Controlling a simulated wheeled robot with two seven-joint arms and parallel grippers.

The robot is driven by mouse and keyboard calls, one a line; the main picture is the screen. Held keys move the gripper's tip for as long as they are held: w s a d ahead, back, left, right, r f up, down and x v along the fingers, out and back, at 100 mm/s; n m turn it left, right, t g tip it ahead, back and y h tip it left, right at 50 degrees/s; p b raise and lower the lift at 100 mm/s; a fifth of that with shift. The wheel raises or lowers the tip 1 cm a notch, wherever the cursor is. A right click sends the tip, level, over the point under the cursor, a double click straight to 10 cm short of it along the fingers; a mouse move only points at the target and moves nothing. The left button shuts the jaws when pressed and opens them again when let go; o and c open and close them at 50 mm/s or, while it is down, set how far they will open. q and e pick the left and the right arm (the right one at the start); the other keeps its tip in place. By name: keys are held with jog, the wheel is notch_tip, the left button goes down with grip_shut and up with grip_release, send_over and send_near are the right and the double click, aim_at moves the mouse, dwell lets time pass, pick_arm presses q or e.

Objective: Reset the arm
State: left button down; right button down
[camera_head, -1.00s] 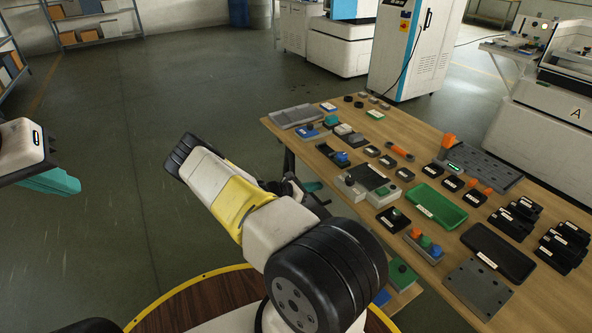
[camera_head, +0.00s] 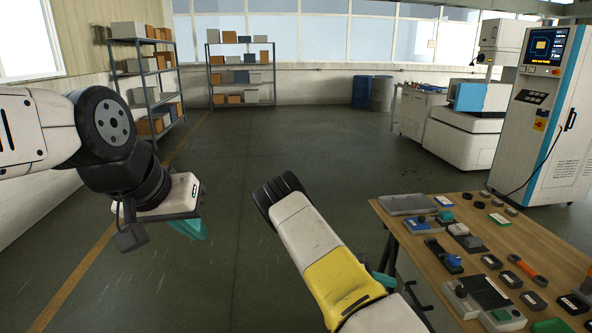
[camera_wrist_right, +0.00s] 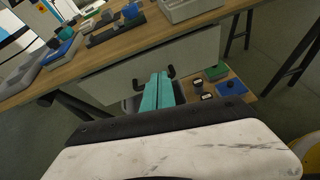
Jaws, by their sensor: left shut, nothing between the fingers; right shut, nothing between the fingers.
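My left gripper (camera_head: 190,228) hangs over open floor at the left of the head view, its teal fingers together and empty. My right arm reaches up in the middle of the head view beside the table, its yellow and white links in front. My right gripper is mostly hidden behind that arm in the head view. The right wrist view shows its teal fingers (camera_wrist_right: 158,91) shut with nothing between them, pointing at the side of the table, below the tabletop.
The wooden table (camera_head: 408,238) at the right carries several small parts and fixtures. A lower shelf (camera_wrist_right: 247,98) under it holds green and blue pieces. A white cabinet (camera_head: 545,110) stands behind the table. Shelving racks (camera_head: 242,75) stand far back. The floor at centre left is clear.

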jog(key=s+a+r+m+y, duration=0.3)
jog(key=a+r+m+y, duration=0.1)
jog(key=r, duration=0.5)
jog(key=s+a+r+m+y, duration=0.3)
jog(key=s+a+r+m, duration=0.1)
jog(key=r, duration=0.4)
jog(key=s+a+r+m+y, duration=0.3)
jog(key=a+r+m+y, duration=0.1)
jog(key=r, duration=0.5)
jog(key=s+a+r+m+t+y, duration=0.2)
jog(key=s+a+r+t, duration=0.1)
jog(key=s+r, duration=0.4)
jog(key=s+a+r+m+t+y, duration=0.2)
jog(key=s+a+r, duration=0.3)
jog(key=s+r, duration=0.3)
jog(key=shift+t+y, duration=0.3)
jog(key=shift+t, duration=0.4)
jog(key=shift+s+r, duration=0.1)
